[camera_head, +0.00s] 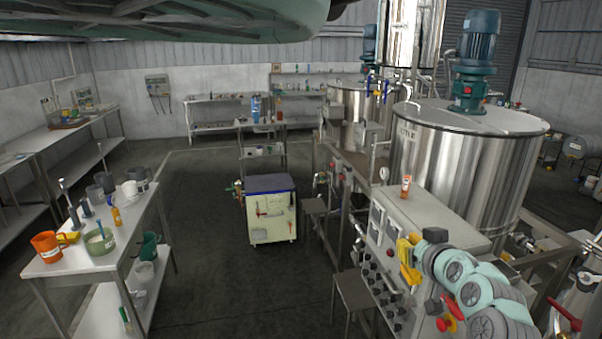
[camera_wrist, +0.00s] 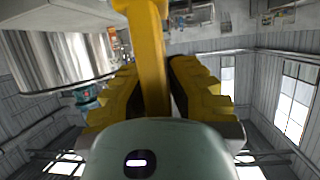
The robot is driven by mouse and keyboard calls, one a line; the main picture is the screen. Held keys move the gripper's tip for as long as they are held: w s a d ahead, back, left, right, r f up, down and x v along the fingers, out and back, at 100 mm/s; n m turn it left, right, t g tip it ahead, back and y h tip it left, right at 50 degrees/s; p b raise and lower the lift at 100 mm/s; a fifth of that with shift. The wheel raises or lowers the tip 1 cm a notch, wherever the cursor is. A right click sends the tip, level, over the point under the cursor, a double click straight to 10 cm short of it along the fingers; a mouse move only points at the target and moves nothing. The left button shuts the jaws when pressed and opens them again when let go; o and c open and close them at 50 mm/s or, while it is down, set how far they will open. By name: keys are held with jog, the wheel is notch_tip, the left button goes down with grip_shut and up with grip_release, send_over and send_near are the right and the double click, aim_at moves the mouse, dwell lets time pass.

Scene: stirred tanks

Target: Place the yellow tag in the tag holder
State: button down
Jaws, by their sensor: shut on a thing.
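My gripper (camera_wrist: 150,85) is shut on the yellow tag (camera_wrist: 147,45), a long yellow piece that rises between the two stepped yellow fingers and runs out of the top of the wrist view. In the head view my gripper (camera_head: 409,262) is at the lower right, in front of the control panel's sloping face, with yellow parts at its end. There I cannot separate the tag from the yellow fingers, nor tell whether it touches the panel. I cannot make out the tag holder in either view.
The grey control panel (camera_head: 377,260) carries several dark knobs. An orange tube (camera_head: 405,187) stands on its top. A large steel tank (camera_head: 460,165) with a motor rises behind. A small cabinet (camera_head: 270,210) stands in the open floor. A cluttered table (camera_head: 85,260) is at left.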

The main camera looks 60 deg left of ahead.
jog(key=w+d+r+m+t+h+p, duration=0.2)
jog(key=w+d+r+m+h+p, duration=0.1)
jog(key=d, duration=0.8)
jog(key=w+d+r+m+t+h+p, duration=0.3)
jog(key=d+r+m+h+p, duration=0.1)
jog(key=d, duration=0.7)
jog(key=w+d+r+m+t+h+p, duration=0.2)
jog(key=w+d+r+m+h+p, duration=0.1)
jog(key=d, duration=0.8)
notch_tip(320, 180, up, 3)
jog(key=m+h+p, duration=0.1)
jog(key=m+h, duration=0.1)
jog(key=shift+d+m+t, duration=0.15)
jog(key=shift+m+t, duration=0.15)
jog(key=shift+f, duration=0.15)
